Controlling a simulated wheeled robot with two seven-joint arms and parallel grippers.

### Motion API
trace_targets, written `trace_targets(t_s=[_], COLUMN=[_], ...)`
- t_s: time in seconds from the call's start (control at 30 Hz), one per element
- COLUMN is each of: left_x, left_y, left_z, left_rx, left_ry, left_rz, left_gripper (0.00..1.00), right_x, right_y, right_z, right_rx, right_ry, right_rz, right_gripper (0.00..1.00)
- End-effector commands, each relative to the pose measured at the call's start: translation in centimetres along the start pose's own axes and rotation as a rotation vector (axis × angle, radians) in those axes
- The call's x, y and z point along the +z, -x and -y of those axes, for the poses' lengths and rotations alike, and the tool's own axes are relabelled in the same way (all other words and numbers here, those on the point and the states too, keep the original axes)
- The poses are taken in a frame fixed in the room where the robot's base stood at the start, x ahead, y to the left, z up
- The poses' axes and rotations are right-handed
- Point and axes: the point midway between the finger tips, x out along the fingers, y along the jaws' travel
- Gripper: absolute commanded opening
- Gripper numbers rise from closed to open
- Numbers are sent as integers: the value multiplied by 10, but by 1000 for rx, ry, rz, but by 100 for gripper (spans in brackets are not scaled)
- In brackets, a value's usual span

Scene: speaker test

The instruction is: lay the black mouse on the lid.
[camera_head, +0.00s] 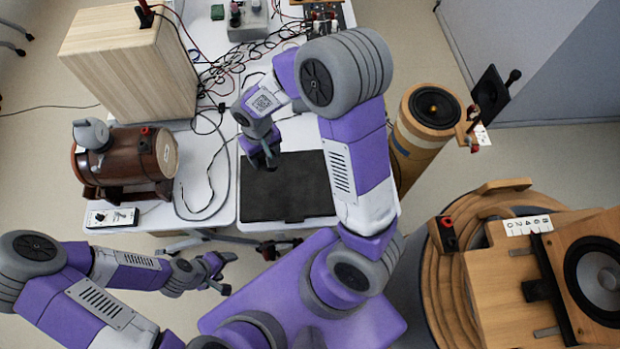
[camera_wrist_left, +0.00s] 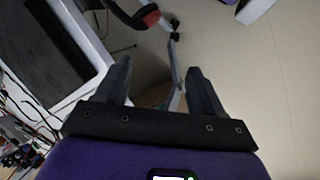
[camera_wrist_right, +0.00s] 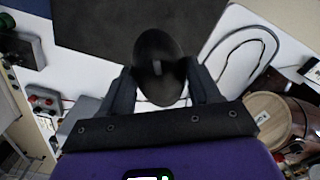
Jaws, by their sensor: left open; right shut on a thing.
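The black mouse (camera_wrist_right: 160,62) is a glossy oval between the fingers of my right gripper (camera_wrist_right: 160,80), which is shut on it. In the head view my right gripper (camera_head: 264,155) is over the far left part of a flat, dark rectangle, which I take for the lid (camera_head: 295,190). The lid lies on the white table and also shows in the right wrist view (camera_wrist_right: 110,25). The gap between mouse and lid is hard to judge. My left gripper (camera_head: 226,274) is open and empty, in front of the table's near edge; its fingers also show in the left wrist view (camera_wrist_left: 158,72).
A brown wooden cylinder device (camera_head: 125,160) and a pale wooden box (camera_head: 130,65) stand on the table's left. Cables (camera_head: 215,165) run left of and behind the lid. A wooden column speaker (camera_head: 418,125) stands to the right. A round wooden stand (camera_head: 440,290) is at lower right.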

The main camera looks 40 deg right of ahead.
Motion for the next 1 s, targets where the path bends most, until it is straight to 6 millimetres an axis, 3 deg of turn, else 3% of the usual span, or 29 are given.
trace_targets(t_s=[0.03,0.17,0.3,0.5,0.73,1.0], left_x=[0,-2,-3,-4,-5,-6], left_y=[-11,-40,-73,-107,-122,-136], left_z=[5,15,28,41,46,51], left_rx=[0,-1,-1,-1,-1,0], left_ry=[1,1,2,1,1,1], left_rz=[0,0,1,0,0,0], left_gripper=[76,93,93,93,93,93], right_x=[0,1,4,10,13,14], right_y=[-8,-26,-44,-61,-71,-118], right_z=[0,-6,-14,-22,-25,-26], right_rx=[-2,-8,-17,-32,-40,-39], right_ry=[-22,-126,-271,-440,-525,-531], right_rz=[-3,-8,-13,-13,-10,-7], right_gripper=[0,0,0,0,0,0])
